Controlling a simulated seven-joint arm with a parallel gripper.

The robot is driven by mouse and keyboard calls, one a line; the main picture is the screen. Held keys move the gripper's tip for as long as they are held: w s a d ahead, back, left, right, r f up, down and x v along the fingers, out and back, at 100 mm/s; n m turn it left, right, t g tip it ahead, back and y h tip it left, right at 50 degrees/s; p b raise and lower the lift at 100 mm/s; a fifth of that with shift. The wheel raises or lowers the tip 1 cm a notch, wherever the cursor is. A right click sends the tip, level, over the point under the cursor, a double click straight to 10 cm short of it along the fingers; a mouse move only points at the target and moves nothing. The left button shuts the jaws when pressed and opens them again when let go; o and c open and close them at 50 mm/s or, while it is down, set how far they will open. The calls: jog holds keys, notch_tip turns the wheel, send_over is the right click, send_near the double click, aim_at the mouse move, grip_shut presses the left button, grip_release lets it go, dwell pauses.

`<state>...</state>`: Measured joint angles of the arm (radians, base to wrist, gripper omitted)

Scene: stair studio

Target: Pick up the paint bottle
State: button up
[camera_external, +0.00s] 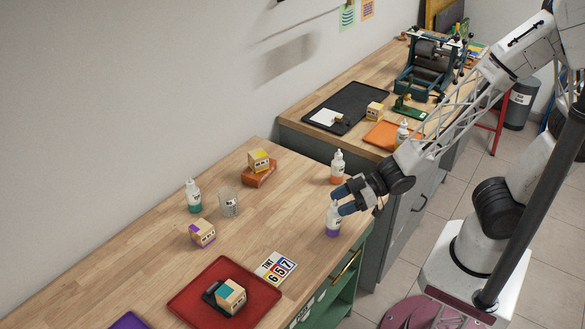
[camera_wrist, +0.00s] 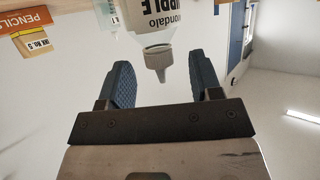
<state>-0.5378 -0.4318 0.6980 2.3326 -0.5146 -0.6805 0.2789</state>
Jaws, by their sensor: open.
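Other paint bottles stand on the bench: an orange one (camera_external: 337,168) just behind my gripper and a green one (camera_external: 194,196) at the left.
A clear beaker (camera_external: 229,202) and small boxes, one purple-marked (camera_external: 203,233), stand left of the gripper. A red tray (camera_external: 185,294) and a number card (camera_external: 276,267) lie nearer the front. A second bench (camera_external: 300,126) holds a press (camera_external: 430,68). The bench middle is mostly clear.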

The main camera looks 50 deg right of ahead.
aim_at(334, 217)
jog(key=shift+x, duration=1.95)
grip_shut()
